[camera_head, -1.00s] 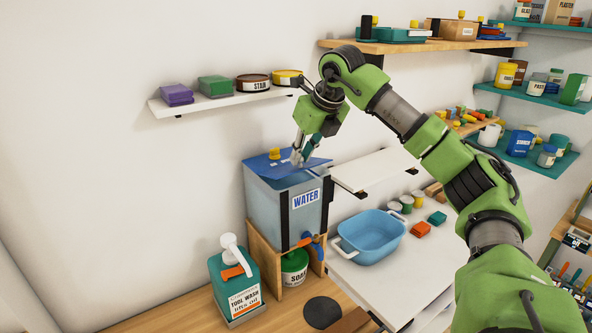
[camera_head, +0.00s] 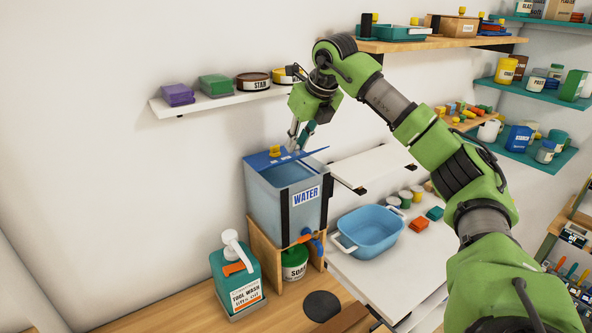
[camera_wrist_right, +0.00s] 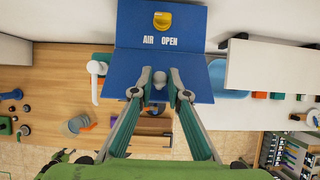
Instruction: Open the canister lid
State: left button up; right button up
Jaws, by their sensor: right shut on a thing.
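The water canister (camera_head: 290,207) is a translucent blue-grey box with a white WATER label. It stands on a wooden stand beside the wall. Its blue lid has a back strip (camera_head: 262,159) with a yellow knob (camera_head: 274,151), and a front flap that stands raised at a tilt, so the open top shows. In the right wrist view the lid (camera_wrist_right: 125,60) reads AIR OPEN. My right gripper (camera_head: 298,138) is above the canister, its fingers (camera_wrist_right: 159,76) shut on a small grey knob (camera_wrist_right: 159,82) at the flap. My left gripper is not in view.
A bare white shelf (camera_head: 372,166) is right of the canister. A blue basin (camera_head: 370,232) and a tool wash bottle (camera_head: 237,272) stand lower down. An orange-and-blue tap is on the canister's front.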

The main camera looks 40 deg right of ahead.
jog(key=shift+w+d+r, duration=0.1)
jog(key=shift+w+r, duration=0.3)
jog(key=shift+w, duration=0.35)
jog(key=shift+w+r, duration=0.2)
jog(key=shift+w, duration=0.15)
jog(key=o, duration=0.8)
jog(key=shift+c, duration=0.2)
jog(key=shift+f, duration=0.1)
jog(key=shift+w, duration=0.1)
